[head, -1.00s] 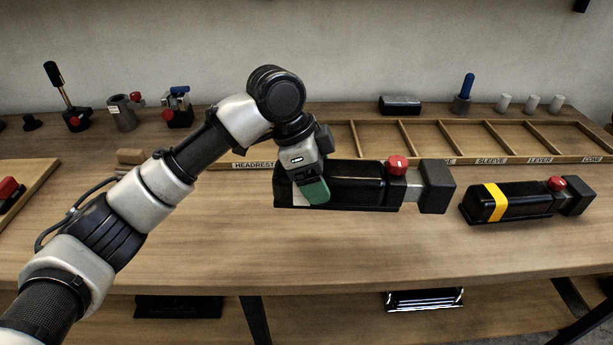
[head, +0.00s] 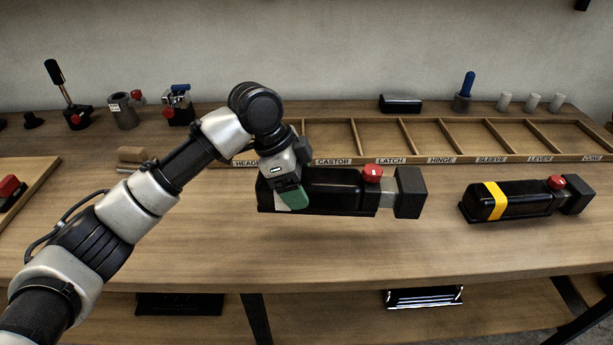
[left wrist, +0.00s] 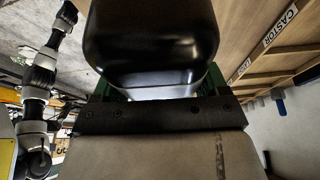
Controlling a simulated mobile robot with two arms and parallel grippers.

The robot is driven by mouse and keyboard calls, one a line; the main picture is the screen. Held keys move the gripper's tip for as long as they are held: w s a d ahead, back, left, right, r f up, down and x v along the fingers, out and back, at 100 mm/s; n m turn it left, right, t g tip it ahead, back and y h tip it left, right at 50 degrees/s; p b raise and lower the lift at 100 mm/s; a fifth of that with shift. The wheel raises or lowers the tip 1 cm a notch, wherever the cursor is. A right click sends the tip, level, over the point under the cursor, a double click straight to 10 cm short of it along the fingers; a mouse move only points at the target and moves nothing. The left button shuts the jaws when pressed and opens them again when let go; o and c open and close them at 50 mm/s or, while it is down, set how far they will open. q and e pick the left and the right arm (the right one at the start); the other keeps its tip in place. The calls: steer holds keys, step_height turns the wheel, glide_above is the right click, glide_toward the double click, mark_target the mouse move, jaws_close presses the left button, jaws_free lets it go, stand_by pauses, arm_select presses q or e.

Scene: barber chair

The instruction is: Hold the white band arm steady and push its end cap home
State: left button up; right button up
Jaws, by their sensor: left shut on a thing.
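The white band arm (head: 330,190) is a long black armrest lying lengthwise at mid-bench. A bit of its white band (head: 282,204) shows beside my finger; the rest is hidden. A red knob (head: 372,173) sits near its right end. Its black end cap (head: 410,192) stands apart from the body, with a grey stem (head: 386,195) showing between. My left gripper (head: 291,196), with green fingers, is shut on the left part of the arm. The glossy black body (left wrist: 150,45) fills the left wrist view between the fingers. My right gripper is not in view.
A yellow-banded arm (head: 512,202) with its own red knob lies to the right. A labelled wooden tray (head: 445,160) runs behind. Clamps (head: 123,110) and a blue-handled tool (head: 466,92) stand at the back. The front of the bench (head: 330,250) is clear.

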arm_select(q)
steer(key=shift+w+a+f, duration=0.55)
steer(key=shift+a+f, duration=0.55)
steer(key=shift+a, duration=0.1)
steer(key=shift+w+a+f, duration=0.5)
steer(key=shift+a+f, duration=0.55)
steer(key=shift+a, duration=0.2)
steer(key=shift+w+a+f, duration=0.55)
steer(key=shift+a+f, duration=0.55)
steer(key=shift+a, duration=0.1)
steer(key=shift+f, duration=0.65)
